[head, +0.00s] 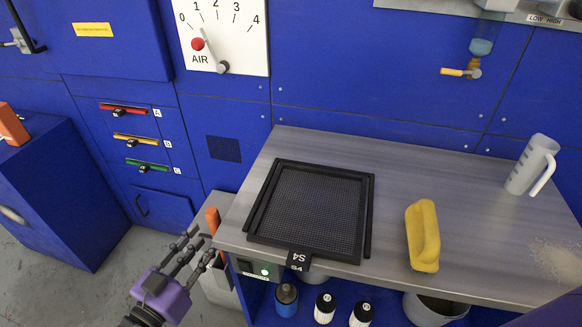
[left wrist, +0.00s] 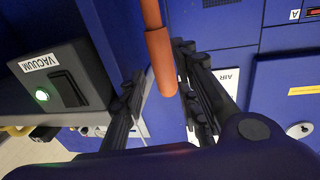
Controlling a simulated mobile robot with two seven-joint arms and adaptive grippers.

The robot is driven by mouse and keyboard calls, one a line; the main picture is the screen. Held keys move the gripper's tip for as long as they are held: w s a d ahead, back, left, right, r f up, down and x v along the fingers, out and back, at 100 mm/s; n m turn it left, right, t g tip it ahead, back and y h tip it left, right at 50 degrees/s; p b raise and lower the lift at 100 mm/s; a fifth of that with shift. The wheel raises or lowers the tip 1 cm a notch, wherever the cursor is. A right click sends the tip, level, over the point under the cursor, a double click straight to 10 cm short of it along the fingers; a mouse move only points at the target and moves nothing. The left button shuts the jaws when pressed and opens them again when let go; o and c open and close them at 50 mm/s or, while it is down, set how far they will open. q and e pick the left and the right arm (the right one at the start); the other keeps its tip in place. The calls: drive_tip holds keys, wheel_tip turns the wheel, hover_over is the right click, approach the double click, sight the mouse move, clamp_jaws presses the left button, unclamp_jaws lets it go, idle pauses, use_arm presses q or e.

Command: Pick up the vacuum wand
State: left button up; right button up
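The vacuum wand shows as an orange handle (head: 212,221) standing up from a grey holder (head: 221,288) at the left end of the bench. In the left wrist view the orange wand (left wrist: 160,58) runs down between the fingers of my left gripper (left wrist: 158,85). It lies closer to the right fingers, and a gap shows on its left side. In the head view my left gripper (head: 203,243) is open just in front of the handle. Whether a finger touches the wand I cannot tell. My right gripper is not in view.
The bench (head: 400,165) carries a black mesh screen frame (head: 312,210), a yellow sponge-like block (head: 423,235) and a clear jug (head: 532,165). A vacuum switch box (left wrist: 55,85) with a green light sits close beside my left gripper. Bottles (head: 325,307) stand below the bench.

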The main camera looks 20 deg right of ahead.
sight(212, 231)
use_arm(q)
drive_tip(key=x, duration=0.6)
drive_tip(key=shift+w+f, duration=0.2)
drive_tip(key=shift+r, duration=0.1)
clamp_jaws()
